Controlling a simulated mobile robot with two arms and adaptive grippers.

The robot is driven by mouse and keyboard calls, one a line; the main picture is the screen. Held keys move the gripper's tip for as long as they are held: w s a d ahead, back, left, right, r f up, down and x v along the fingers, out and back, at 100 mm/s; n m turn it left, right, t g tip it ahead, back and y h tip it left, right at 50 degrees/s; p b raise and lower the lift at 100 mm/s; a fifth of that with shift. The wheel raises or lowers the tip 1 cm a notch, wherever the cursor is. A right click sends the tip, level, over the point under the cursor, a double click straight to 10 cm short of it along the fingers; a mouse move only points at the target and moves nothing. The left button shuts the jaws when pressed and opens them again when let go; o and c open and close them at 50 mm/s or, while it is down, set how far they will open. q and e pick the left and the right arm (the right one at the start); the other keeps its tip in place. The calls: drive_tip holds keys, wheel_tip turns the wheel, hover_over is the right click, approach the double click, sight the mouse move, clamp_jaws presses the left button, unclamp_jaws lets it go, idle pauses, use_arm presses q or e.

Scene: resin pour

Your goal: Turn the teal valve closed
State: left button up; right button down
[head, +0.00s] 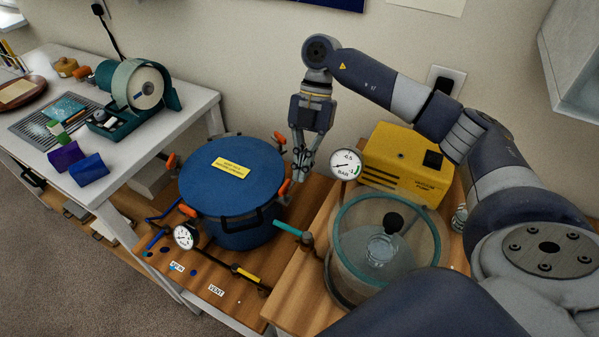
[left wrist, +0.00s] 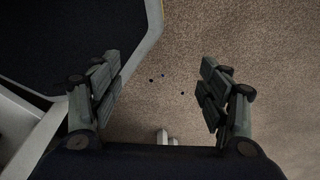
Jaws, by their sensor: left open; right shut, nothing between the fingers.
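The teal valve handle (head: 288,228) sits on a fitting at the left side of the clear round chamber (head: 345,265), between it and the blue pot (head: 235,225). The handle lies slantwise, its free end pointing left toward the pot. My right gripper (head: 301,179) points down, shut and empty, above and behind the valve, beside the pot's right orange clamp (head: 283,188). It appears apart from the valve handle. My left gripper (left wrist: 160,85) is open and empty above the carpet in the left wrist view. It does not show in the head view.
A yellow pump (head: 400,160) and a pressure gauge (head: 345,163) stand behind the chamber. A second gauge (head: 185,237) and a yellow handle (head: 247,275) are in front of the pot. A white table (head: 190,105) stands at the left.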

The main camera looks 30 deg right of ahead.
sight(291, 230)
use_arm(q)
drive_tip(key=r+p, duration=0.2)
drive_tip(key=s+r+p, duration=0.1)
drive_tip(key=r+p, duration=0.1)
drive_tip(key=shift+r, duration=0.3)
use_arm(e)
drive_tip(key=s+a+f, duration=0.4)
drive_tip(key=a+f, duration=0.1)
drive_tip(key=f, duration=0.1)
drive_tip(key=shift+s+a, duration=0.25)
drive_tip(key=shift+a, duration=0.15)
use_arm(q)
drive_tip(key=shift+w, duration=0.15)
